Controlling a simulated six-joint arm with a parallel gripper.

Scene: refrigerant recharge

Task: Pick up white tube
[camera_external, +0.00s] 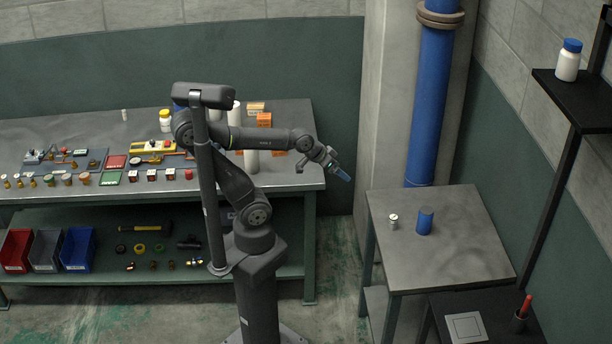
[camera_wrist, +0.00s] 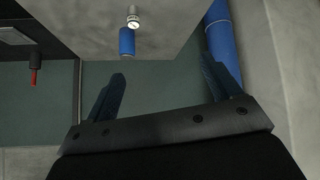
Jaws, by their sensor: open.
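A pale upright cylinder (camera_external: 251,161), possibly the white tube, stands near the front right of the long workbench, behind my arm. Another white cylinder (camera_external: 236,112) shows partly behind the arm. A small white can (camera_external: 393,222) stands on the small metal table next to a blue cylinder (camera_external: 425,221). The same can (camera_wrist: 133,18) and blue cylinder (camera_wrist: 127,42) show at the top of the wrist view. My gripper (camera_external: 344,174) is open and empty, in the air between the workbench and the small table. In the wrist view its fingers (camera_wrist: 166,72) are spread apart with nothing between.
The workbench (camera_external: 70,135) carries gauges, fittings and orange boxes (camera_external: 265,119). A blue vertical pipe (camera_external: 428,100) rises behind the small table (camera_external: 455,265). A dark stand with a red-tipped item (camera_external: 524,306) is at lower right. A shelf bottle (camera_external: 568,62) sits at upper right.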

